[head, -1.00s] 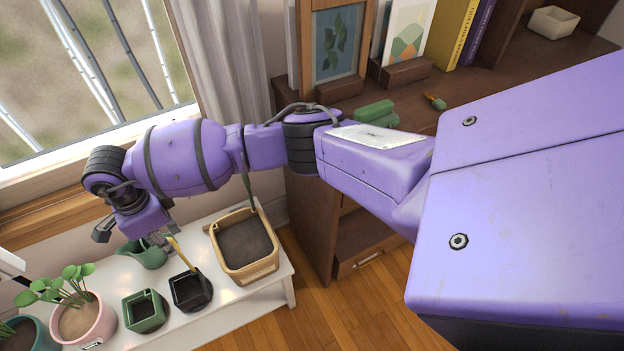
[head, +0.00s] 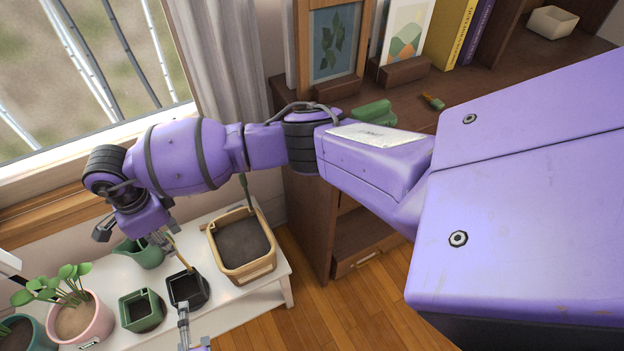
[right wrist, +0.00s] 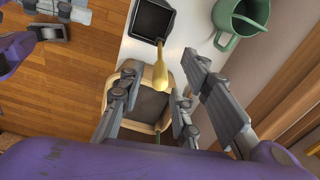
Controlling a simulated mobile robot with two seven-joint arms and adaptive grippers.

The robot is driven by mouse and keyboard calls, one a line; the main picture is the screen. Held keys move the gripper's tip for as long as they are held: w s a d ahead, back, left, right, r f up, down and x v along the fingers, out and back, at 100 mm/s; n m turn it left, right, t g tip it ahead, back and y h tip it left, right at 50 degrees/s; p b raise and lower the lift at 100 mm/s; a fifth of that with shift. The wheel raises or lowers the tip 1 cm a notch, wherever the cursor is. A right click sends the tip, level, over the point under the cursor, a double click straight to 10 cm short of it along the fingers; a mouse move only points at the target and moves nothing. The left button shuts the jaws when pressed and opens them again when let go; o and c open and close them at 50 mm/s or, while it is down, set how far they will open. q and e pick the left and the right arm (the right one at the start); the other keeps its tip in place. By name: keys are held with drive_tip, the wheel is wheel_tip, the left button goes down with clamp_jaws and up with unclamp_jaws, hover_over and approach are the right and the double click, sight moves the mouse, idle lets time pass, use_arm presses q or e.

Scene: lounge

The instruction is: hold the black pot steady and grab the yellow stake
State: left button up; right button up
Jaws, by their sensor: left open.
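The black pot (head: 188,291), square, stands on the white table between a green pot and a wooden planter. The yellow stake (head: 181,251) leans out of it; its thick end shows in the right wrist view (right wrist: 160,72). My right gripper (right wrist: 160,66) is open above the table, with the stake's end in the gap between its fingers in that view; contact cannot be told. My left gripper (head: 183,314) is open at the black pot's near side, close to its rim; it also shows at the upper left of the right wrist view (right wrist: 80,22). Whether it touches the pot is unclear.
The wooden planter (head: 243,272) stands right of the black pot, the square green pot (head: 141,312) left of it. A green watering can (head: 146,256) sits behind. A pink pot with a plant (head: 80,322) is further left. A bookshelf (head: 330,240) stands beside the table (head: 268,296).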

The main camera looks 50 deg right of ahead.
sight(184, 277)
use_arm(q)
drive_tip(key=w+f+n, duration=0.1)
drive_tip(key=n, duration=0.5)
drive_tip(key=w+d+f+n, duration=0.1)
drive_tip(key=w+n, duration=0.1)
drive_tip(key=n, duration=0.4)
drive_tip(key=w+d+f+n+t, duration=0.1)
drive_tip(key=w+n, duration=0.1)
drive_tip(key=n, duration=0.3)
drive_tip(key=shift+d+f+n, duration=0.1)
drive_tip(key=shift+d+n, duration=0.1)
drive_tip(key=shift+n, duration=0.2)
drive_tip(key=n, duration=0.2)
drive_tip(key=shift+w+a+n, duration=0.15)
drive_tip(key=shift+w+n, duration=0.05)
drive_tip(key=shift+n, duration=0.2)
drive_tip(key=shift+x, duration=3.8)
drive_tip(key=c, duration=1.2)
drive_tip(key=shift+c, duration=0.2)
